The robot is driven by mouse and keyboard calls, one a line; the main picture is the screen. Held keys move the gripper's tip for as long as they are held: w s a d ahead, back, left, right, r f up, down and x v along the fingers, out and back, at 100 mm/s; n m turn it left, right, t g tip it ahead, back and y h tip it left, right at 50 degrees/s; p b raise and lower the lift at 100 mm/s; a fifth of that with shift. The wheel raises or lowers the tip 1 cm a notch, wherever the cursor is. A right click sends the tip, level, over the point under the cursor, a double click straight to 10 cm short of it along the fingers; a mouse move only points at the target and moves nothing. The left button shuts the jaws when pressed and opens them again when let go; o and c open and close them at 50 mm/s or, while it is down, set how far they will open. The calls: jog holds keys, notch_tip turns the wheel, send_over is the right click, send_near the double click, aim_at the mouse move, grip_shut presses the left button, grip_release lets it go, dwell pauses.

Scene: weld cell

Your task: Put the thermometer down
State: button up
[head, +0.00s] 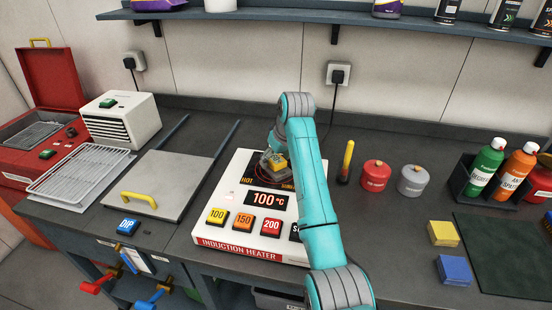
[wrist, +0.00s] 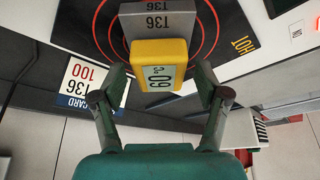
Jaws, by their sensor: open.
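The yellow thermometer (wrist: 160,52) is in the wrist view, with a pale display showing digits upside down, apparently 60. In the head view the thermometer (head: 279,161) is partly hidden by my arm. My gripper (wrist: 160,78) is open, one finger on each side of the thermometer, with gaps showing on both sides. In the head view my gripper (head: 271,150) is over the heater plate.
The heater display (head: 266,199) reads 100 °C. A yellow-topped black stick (head: 345,162), a red canister (head: 375,175) and a grey canister (head: 412,180) stand right of the heater. A metal plate (head: 170,180) with a yellow handle lies left.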

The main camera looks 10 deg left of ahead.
jog(key=v, duration=1.2)
